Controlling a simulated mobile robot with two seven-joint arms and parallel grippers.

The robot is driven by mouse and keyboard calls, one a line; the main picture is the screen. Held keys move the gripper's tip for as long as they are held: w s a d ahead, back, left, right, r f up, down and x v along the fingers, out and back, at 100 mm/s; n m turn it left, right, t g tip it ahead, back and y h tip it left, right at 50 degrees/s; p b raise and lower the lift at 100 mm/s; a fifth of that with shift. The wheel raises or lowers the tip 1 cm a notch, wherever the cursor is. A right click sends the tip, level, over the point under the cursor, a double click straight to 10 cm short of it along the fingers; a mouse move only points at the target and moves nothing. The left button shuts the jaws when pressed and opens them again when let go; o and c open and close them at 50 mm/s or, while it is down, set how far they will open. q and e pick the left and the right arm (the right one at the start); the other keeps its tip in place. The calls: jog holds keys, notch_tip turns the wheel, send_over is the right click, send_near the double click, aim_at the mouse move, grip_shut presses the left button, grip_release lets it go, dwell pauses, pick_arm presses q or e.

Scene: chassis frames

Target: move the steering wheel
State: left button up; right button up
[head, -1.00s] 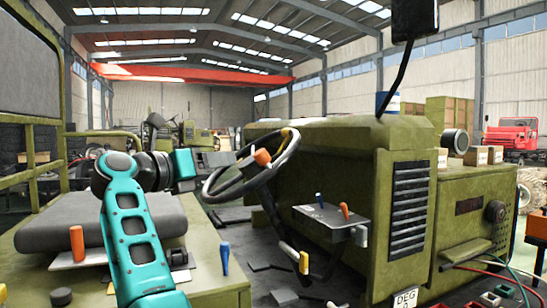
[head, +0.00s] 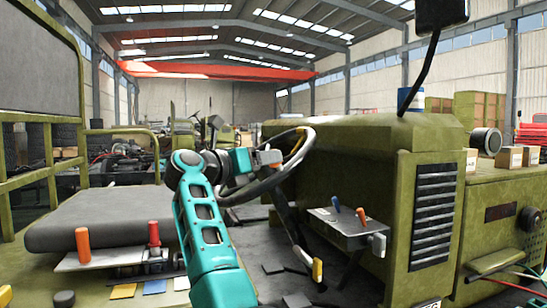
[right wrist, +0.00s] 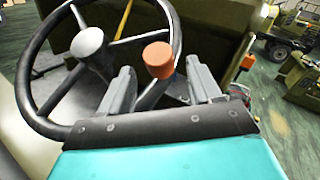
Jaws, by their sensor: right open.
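The steering wheel (head: 262,187) has a dark rim and stands tilted on its column, left of the green hood in the head view. The right wrist view shows its grey hub (right wrist: 88,42), spokes and an orange knob (right wrist: 160,60) on the rim. My right gripper (head: 272,158) is at the wheel, and its open fingers (right wrist: 160,80) stand on either side of the knob. I cannot tell whether either finger touches it. The teal arm covers part of the wheel's left side in the head view. My left gripper is not in view.
A lever box (head: 345,228) with blue and orange handles stands right of the wheel. A grey seat cushion (head: 105,222) lies at the left, with orange (head: 83,244) and red levers in front. A mirror (head: 441,14) hangs on a stalk at upper right.

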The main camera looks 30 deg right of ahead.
aim_at(273, 167)
jog(key=shift+x, duration=2.15)
jog(key=shift+c, duration=0.2)
jog(key=shift+a, duration=0.1)
grip_shut()
